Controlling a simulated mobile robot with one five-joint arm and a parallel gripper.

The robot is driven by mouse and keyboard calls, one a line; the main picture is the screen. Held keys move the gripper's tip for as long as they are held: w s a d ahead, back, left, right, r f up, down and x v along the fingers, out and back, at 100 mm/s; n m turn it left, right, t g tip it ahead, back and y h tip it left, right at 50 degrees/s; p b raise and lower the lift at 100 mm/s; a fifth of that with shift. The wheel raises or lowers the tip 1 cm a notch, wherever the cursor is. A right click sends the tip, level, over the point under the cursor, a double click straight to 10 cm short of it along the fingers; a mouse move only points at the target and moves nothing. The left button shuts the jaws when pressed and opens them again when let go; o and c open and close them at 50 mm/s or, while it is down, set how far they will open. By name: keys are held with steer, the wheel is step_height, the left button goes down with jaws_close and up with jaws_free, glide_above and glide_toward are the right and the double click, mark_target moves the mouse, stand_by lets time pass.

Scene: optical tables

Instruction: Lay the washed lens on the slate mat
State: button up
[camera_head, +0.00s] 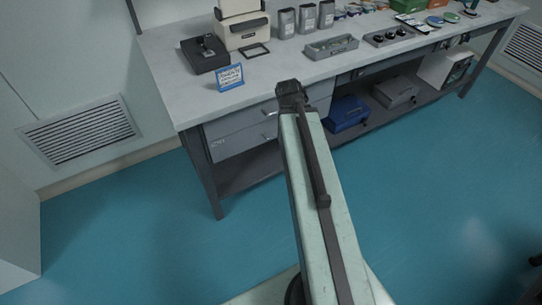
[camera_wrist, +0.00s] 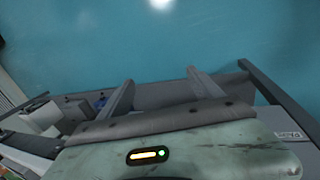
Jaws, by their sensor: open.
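My gripper (camera_wrist: 160,78) shows in the wrist view as two grey fingers spread apart with nothing between them. In the head view my arm reaches towards the front of the bench, and the fingers cannot be made out there. I cannot make out the washed lens or the slate mat for certain. A small dark-edged square (camera_head: 255,50) lies flat further left.
The bench (camera_head: 175,80) has drawers below its left part and a low shelf with a blue case (camera_head: 346,113) and a grey case (camera_head: 395,92). A black box (camera_head: 205,54), a blue sign (camera_head: 230,78) and several grey canisters stand on top. The blue floor (camera_head: 440,190) in front is clear.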

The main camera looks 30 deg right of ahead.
steer(key=w+a+y, duration=0.1)
steer(key=w+a, duration=0.1)
steer(key=a, duration=1.1)
steer(key=w+a+y, duration=0.1)
steer(key=a+y, duration=0.1)
steer(key=a, duration=1)
steer(key=shift+w+a+f, duration=0.35)
steer(key=shift+w+f, duration=0.05)
step_height(320, 180, up, 10)
steer(key=p, duration=1)
